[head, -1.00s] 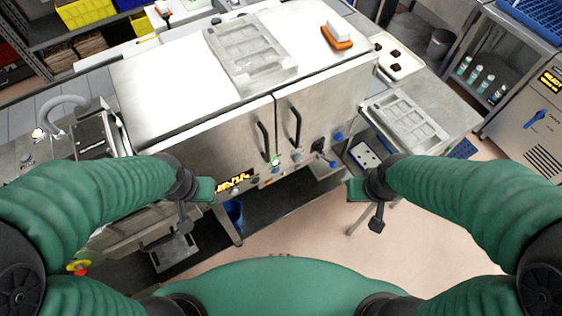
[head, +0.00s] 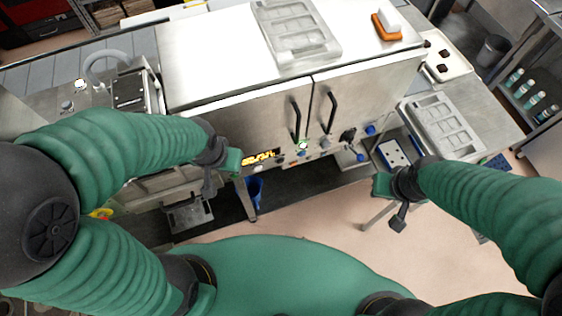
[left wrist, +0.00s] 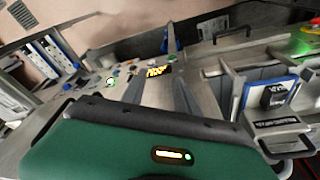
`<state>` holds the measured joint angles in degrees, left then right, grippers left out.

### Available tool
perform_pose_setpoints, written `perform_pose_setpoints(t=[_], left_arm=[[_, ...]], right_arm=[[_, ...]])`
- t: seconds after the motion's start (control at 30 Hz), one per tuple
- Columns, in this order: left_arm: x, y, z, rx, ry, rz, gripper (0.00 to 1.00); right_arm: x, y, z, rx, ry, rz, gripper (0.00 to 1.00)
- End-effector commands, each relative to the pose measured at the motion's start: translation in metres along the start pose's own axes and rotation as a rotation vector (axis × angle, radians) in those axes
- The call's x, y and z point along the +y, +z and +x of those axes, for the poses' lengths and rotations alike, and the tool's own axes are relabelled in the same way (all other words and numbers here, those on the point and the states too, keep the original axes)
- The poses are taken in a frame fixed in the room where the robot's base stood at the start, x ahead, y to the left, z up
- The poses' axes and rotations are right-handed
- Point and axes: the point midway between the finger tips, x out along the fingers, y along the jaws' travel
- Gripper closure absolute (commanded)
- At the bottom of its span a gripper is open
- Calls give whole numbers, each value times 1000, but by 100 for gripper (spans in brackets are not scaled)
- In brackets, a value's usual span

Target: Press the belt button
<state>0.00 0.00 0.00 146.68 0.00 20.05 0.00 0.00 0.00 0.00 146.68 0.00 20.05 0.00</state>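A control panel runs along the lower front of the steel cabinet (head: 250,120), with an orange lit display (head: 261,157), a green-lit button (head: 303,145) and blue knobs (head: 370,130). I cannot read any label, so which button is the belt button is unclear. My left gripper (head: 220,172) is in front of the panel's left end, just left of the display, with nothing visible in it. My right gripper (head: 390,200) hangs over the floor, in front of and below the panel's right end. The left wrist view shows the display (left wrist: 156,72) beyond green housing.
A mould tray (head: 295,30) and an orange-and-white block (head: 387,24) are on the cabinet top. A side table holds another mould tray (head: 440,125). A machine with a hose (head: 105,60) stands at left. A blue bin (head: 254,192) is below the panel.

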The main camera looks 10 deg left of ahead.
Motion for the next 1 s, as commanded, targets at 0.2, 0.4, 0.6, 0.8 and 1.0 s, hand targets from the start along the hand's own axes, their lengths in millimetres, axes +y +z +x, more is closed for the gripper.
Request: perform_pose_setpoints(t=[0.2, 0.4, 0.6, 0.8, 1.0], left_arm=[[0, 0, 0, 0, 0, 0, 90], [0, 0, 0, 0, 0, 0, 100], [0, 0, 0, 0, 0, 0, 100], [0, 0, 0, 0, 0, 0, 100], [0, 0, 0, 0, 0, 0, 100]], right_arm=[[0, 0, 0, 0, 0, 0, 76], [0, 0, 0, 0, 0, 0, 76], [0, 0, 0, 0, 0, 0, 76], [0, 0, 0, 0, 0, 0, 76], [0, 0, 0, 0, 0, 0, 76]])
